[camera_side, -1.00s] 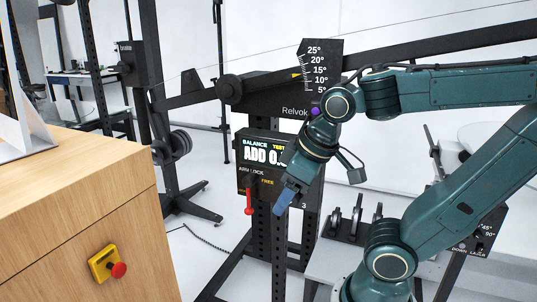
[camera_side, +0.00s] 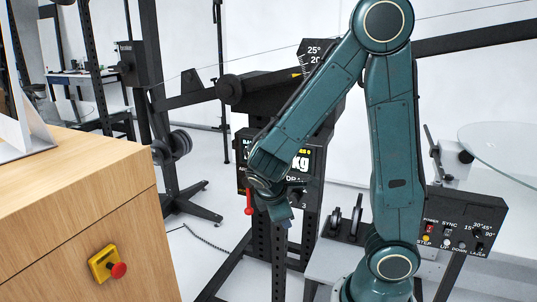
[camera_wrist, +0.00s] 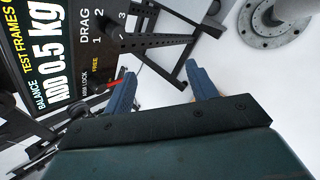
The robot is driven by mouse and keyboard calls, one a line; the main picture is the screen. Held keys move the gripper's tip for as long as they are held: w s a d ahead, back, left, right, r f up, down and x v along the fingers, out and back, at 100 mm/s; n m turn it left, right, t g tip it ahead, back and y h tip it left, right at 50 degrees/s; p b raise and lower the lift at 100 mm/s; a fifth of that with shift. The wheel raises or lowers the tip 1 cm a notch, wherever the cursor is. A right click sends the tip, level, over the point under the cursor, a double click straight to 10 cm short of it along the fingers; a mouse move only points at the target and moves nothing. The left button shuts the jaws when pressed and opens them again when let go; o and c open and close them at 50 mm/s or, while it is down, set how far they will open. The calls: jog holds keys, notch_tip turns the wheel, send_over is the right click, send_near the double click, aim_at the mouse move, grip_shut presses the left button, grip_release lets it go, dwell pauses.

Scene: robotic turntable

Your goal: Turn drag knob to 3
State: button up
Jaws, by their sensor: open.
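The black control panel (camera_wrist: 75,60) fills the upper left of the wrist view, tilted, with DRAG and the numbers 1, 2 and 3 printed near its edge. In the side view, my arm covers much of the panel (camera_side: 312,160). My gripper (camera_wrist: 158,68) is open and empty, with its two blue fingers apart. In the side view, it (camera_side: 284,216) hangs in front of the panel's lower right edge, fingers pointing down. Any contact cannot be told.
A red arm-lock lever (camera_side: 249,201) hangs left of my gripper; it also shows in the wrist view (camera_wrist: 115,84) beside the left finger. A wooden cabinet (camera_side: 85,190) with a red button (camera_side: 118,270) stands at left. A switch box (camera_side: 465,228) is at right.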

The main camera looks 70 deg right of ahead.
aim_at(292, 199)
jog(key=w+d+f+n+h, duration=0.2)
jog(key=d+n+h, duration=0.3)
jog(key=n, duration=0.5)
jog(key=shift+w+f+t+h, duration=0.2)
jog(key=shift+f+t+h, duration=0.1)
jog(key=shift+f+h, duration=0.45)
jog(key=shift+d, duration=0.25)
jog(key=shift+x, duration=6.75)
jog(key=shift+f, duration=0.15)
jog(key=shift+c, duration=0.3)
jog(key=c, duration=0.9)
